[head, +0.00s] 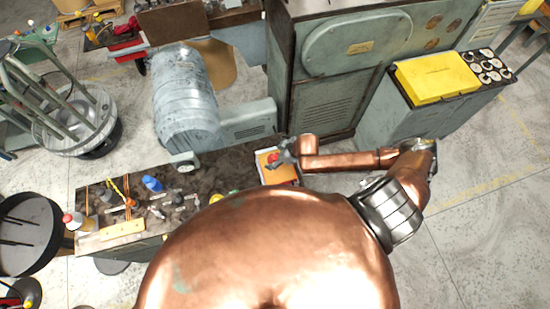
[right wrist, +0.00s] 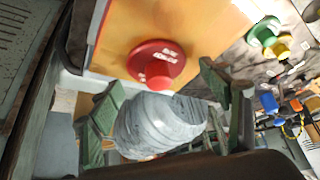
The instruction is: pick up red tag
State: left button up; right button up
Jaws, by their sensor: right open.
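The red tag (right wrist: 157,62) is a round red disc with a raised knob and small white lettering. It lies on an orange board (right wrist: 200,30) in the right wrist view. In the head view the red tag (head: 272,156) is a small red spot on the orange board (head: 270,172), partly covered by my gripper. My right gripper (head: 284,156) is open at the board's edge. In the right wrist view the fingers of my right gripper (right wrist: 160,92) stand apart on either side, with the tag between and just beyond them. My left gripper is not in view.
A green tag (right wrist: 265,31) and a yellow one (right wrist: 278,47) lie on the dark bench. Tools and bottles, including a blue one (head: 153,184), clutter its left part. A grey motor (head: 187,100) and a tall machine cabinet (head: 340,60) stand behind.

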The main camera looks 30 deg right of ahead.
jog(key=shift+f, duration=0.1)
jog(key=c, duration=1.2)
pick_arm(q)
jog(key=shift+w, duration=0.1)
pick_arm(e)
jog(key=shift+c, duration=0.2)
